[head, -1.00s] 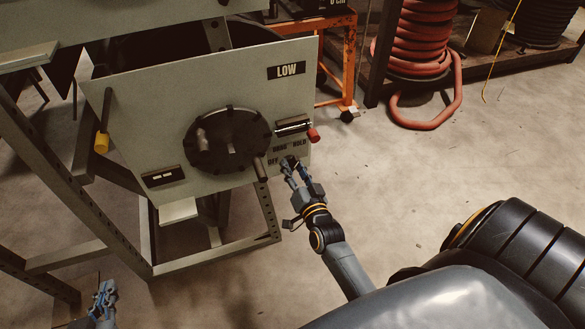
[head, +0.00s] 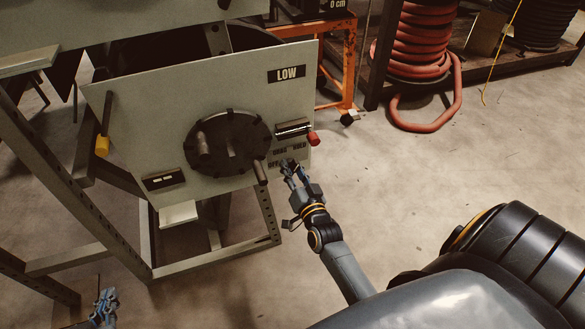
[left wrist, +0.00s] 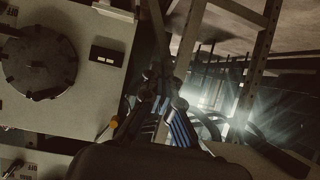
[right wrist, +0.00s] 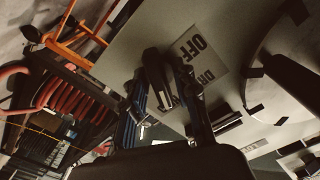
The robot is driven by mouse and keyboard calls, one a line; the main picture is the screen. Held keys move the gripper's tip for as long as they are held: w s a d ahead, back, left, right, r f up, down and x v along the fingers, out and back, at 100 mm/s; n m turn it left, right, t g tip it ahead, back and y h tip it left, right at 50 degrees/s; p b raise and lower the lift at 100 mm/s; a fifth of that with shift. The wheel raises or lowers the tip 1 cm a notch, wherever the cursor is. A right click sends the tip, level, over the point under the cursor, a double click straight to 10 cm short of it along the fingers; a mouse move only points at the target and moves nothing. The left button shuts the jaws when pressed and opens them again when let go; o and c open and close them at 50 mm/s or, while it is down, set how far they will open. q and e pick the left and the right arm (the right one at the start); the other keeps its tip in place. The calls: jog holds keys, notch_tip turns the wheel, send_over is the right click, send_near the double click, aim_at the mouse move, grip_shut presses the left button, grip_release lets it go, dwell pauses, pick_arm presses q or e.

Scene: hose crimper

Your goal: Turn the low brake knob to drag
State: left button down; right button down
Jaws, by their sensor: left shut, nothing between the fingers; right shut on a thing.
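The low brake knob (right wrist: 154,72) is a dark, narrow handle in the right wrist view, beside the OFF and DRAG lettering (right wrist: 196,50). My right gripper (right wrist: 164,92) is shut on the knob. In the head view this gripper (head: 289,168) is at the panel's lower right corner and covers the knob, so I cannot tell exactly which mark the knob points to. The OFF, DRAG and HOLD label (head: 287,152) shows just above its fingertips. My left gripper (head: 104,306) is shut and empty, low at the left, away from the panel; it also shows in the left wrist view (left wrist: 163,100).
The grey panel (head: 150,110) carries a LOW sign (head: 286,74), a round black disc (head: 228,140) with protruding handles, a red-tipped part (head: 313,138) just above my right gripper and a yellow-tipped lever (head: 102,146). A red hose coil (head: 416,45) stands behind.

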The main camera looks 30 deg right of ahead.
jog(key=shift+r+n+p, duration=0.15)
jog(key=shift+n+p, duration=1.7)
jog(key=shift+n, duration=0.15)
jog(key=shift+a+n, duration=0.1)
jog(key=shift+n, duration=0.4)
pick_arm(q)
jog(key=s+a+f+g+y+p, duration=0.1)
jog(key=s+a+f+g, duration=0.2)
jog(key=s, duration=0.4)
jog(key=s+a+f+g+y+p, duration=0.1)
jog(key=s+a+f+g, duration=0.1)
jog(key=s+g, duration=0.35)
pick_arm(e)
jog(key=shift+n, duration=0.9)
jog(key=n, duration=0.2)
jog(key=shift+n, duration=0.4)
pick_arm(q)
jog(key=shift+s+d+p+x, duration=0.1)
jog(key=shift+s+x, duration=0.1)
jog(key=shift+x, duration=0.65)
jog(key=shift+s+d+p+x, duration=0.1)
jog(key=shift+s+p+x, duration=0.05)
jog(key=shift+x, duration=0.75)
jog(key=shift+s+d+p+x, duration=0.1)
jog(key=shift+s+x, duration=0.1)
jog(key=shift+x, duration=0.65)
pick_arm(e)
jog(key=shift+n, duration=0.9)
pick_arm(q)
jog(key=shift+f, duration=0.2)
